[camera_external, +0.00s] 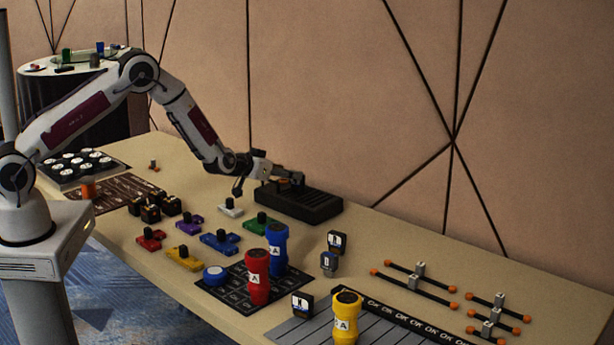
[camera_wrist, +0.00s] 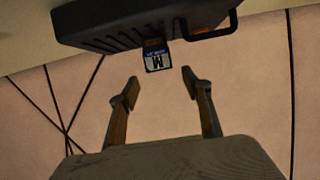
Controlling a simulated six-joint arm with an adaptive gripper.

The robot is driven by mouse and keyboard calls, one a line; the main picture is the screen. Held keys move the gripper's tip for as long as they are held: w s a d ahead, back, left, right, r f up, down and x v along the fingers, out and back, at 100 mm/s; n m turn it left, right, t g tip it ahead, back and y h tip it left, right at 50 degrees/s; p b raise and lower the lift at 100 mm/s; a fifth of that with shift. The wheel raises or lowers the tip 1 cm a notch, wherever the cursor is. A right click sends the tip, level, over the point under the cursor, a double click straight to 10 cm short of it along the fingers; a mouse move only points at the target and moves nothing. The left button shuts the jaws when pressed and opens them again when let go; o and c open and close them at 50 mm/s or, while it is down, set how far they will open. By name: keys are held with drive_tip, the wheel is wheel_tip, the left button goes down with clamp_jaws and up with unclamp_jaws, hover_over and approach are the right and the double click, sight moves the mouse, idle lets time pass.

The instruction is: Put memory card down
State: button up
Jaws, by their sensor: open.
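The memory card (camera_wrist: 157,56), dark with a blue band and a white label marked M, sticks out of the edge of a long black slotted holder (camera_wrist: 110,27) in the wrist view. My gripper (camera_wrist: 160,84) is open. Its two fingers are apart, one on either side of the card's line, and a gap shows between the fingertips and the card. In the external view, my gripper (camera_external: 268,184) is at the left end of the black holder (camera_external: 308,206), close to the wall. The card cannot be made out there.
Coloured connector pieces, including a white one (camera_external: 231,207) and a green one (camera_external: 261,223), lie in front of the holder. Red and blue cylinders (camera_external: 257,277) stand on a black mat. Small labelled cards (camera_external: 337,241) stand to the right. The wall is close behind.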

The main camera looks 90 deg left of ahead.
drive_tip(key=v, duration=0.6)
idle(0.3)
drive_tip(key=shift+s+d+r, duration=0.1)
drive_tip(key=shift+s, duration=0.05)
idle(0.4)
drive_tip(key=s+d+r+m+h, duration=0.3)
drive_tip(key=s+d+r+h, duration=0.1)
drive_tip(key=d+r, duration=0.75)
drive_tip(key=s+d+r+m+h, duration=0.2)
drive_tip(key=s+d+r+h, duration=0.2)
drive_tip(key=d+r, duration=0.7)
drive_tip(key=s+d+m+g+h, duration=0.1)
drive_tip(key=s+d+m+g, duration=0.1)
drive_tip(key=s+d, duration=1.15)
drive_tip(key=s+d+f+m+g, duration=0.1)
drive_tip(key=s+m+g, duration=0.1)
drive_tip(key=s, duration=1.6)
drive_tip(key=shift+s+h, duration=0.3)
drive_tip(key=shift+s, duration=0.1)
